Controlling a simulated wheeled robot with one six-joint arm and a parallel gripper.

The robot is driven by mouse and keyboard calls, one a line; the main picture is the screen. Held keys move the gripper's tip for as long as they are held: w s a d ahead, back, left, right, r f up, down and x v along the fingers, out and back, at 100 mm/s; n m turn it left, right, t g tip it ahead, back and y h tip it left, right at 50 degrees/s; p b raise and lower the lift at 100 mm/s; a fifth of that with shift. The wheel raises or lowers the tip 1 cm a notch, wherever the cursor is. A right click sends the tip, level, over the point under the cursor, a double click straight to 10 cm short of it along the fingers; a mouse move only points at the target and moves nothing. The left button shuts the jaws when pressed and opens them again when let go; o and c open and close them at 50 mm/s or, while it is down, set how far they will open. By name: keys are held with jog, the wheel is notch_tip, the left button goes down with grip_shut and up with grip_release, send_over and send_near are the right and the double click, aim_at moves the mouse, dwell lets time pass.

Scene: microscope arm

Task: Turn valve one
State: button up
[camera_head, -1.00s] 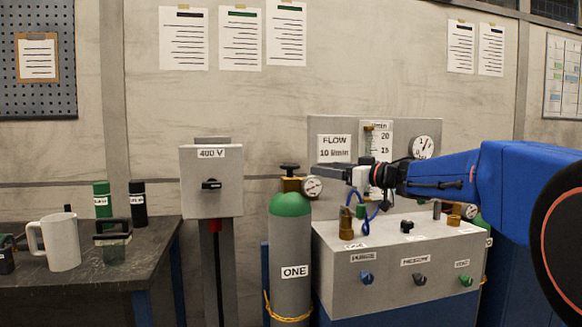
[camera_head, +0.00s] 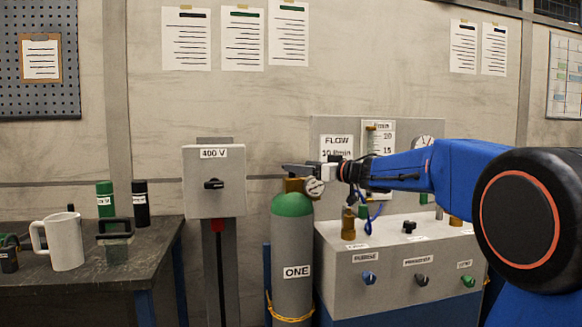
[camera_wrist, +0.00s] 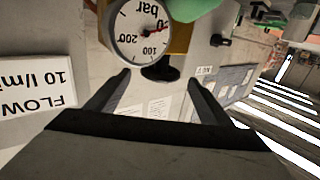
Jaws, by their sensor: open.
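The grey cylinder labelled ONE (camera_head: 291,250) stands upright with a green shoulder and a brass valve body (camera_head: 293,185) on top. Its round gauge (camera_head: 314,188) also shows in the wrist view (camera_wrist: 139,32). The black valve knob (camera_wrist: 160,73) shows in the wrist view just beyond and between my fingertips; in the head view my fingers cover it. My gripper (camera_head: 290,168) is open at the top of the cylinder, its fingers pointing left. In the wrist view, my gripper (camera_wrist: 158,79) has its two fingers spread apart with nothing between them. Contact with the knob cannot be told.
A 400 V switch box (camera_head: 213,181) stands left of the cylinder. The grey control panel (camera_head: 400,265) with small knobs and the FLOW board (camera_head: 336,145) are to the right. A bench (camera_head: 90,275) with a white mug (camera_head: 64,243) is at the left.

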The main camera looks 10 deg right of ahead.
jog(key=shift+x, duration=2.8)
jog(key=c, duration=1.1)
